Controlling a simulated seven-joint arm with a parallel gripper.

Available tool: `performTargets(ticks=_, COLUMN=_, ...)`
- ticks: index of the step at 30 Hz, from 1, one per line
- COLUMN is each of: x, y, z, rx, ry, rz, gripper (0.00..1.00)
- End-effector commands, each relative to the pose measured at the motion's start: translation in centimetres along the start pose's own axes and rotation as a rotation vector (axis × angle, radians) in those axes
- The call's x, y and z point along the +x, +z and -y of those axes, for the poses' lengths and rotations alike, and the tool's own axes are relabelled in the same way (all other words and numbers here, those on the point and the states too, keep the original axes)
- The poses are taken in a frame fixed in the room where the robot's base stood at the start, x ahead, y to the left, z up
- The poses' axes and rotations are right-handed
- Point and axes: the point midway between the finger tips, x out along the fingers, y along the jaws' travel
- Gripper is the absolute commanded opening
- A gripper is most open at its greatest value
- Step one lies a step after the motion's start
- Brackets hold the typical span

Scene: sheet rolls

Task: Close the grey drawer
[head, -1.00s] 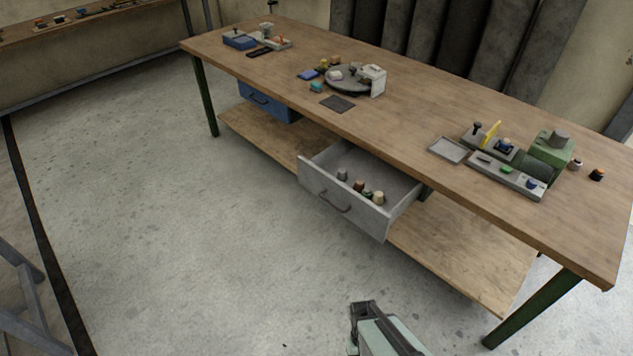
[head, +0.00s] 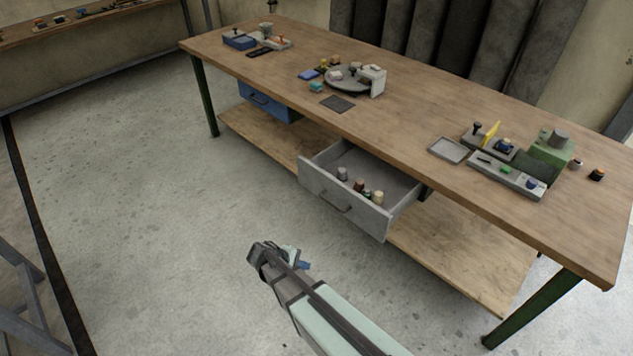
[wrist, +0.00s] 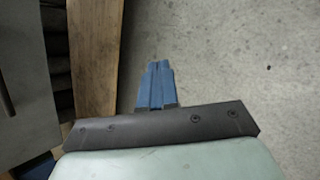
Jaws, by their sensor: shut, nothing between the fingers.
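The grey drawer (head: 333,193) stands pulled out under the workbench, with a dark handle on its front. Several small bottle-like items stand inside it. My gripper (head: 305,265) is in front of the drawer and to its lower left in the head view, apart from it. In the wrist view my gripper's blue fingers (wrist: 158,66) are together with nothing between them. A grey panel with a dark bar, which looks like the drawer front (wrist: 28,85), shows at the left edge of the wrist view.
A blue drawer (head: 262,101) sits shut under the bench to the left. The wooden benchtop (head: 400,125) carries trays, a turntable and small parts. A lower wooden shelf (head: 455,255) runs beneath. The concrete floor in front is clear.

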Motion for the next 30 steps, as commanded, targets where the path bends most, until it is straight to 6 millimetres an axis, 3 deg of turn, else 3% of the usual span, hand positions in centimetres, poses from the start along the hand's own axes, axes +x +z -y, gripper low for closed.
performTargets(ticks=1, x=-1.0, y=-1.7, z=-2.2, rx=-0.060, ry=0.085, rz=0.009, gripper=0.00)
performTargets(ticks=4, x=-3.0, y=-3.2, z=-6.2, rx=-0.190, ry=0.250, rz=0.054, gripper=0.00)
performTargets(ticks=9, x=-6.4, y=-4.7, z=-12.3, rx=-0.428, ry=0.499, rz=0.198, gripper=0.00)
performTargets(ticks=13, x=-8.9, y=-5.0, z=-15.8, rx=-0.627, ry=0.641, rz=0.361, gripper=0.00)
performTargets(ticks=21, x=-11.4, y=-4.6, z=-18.2, rx=-0.918, ry=0.712, rz=0.604, gripper=0.00)
performTargets(ticks=30, x=-10.9, y=-4.3, z=-19.2, rx=-0.992, ry=0.697, rz=0.648, gripper=0.00)
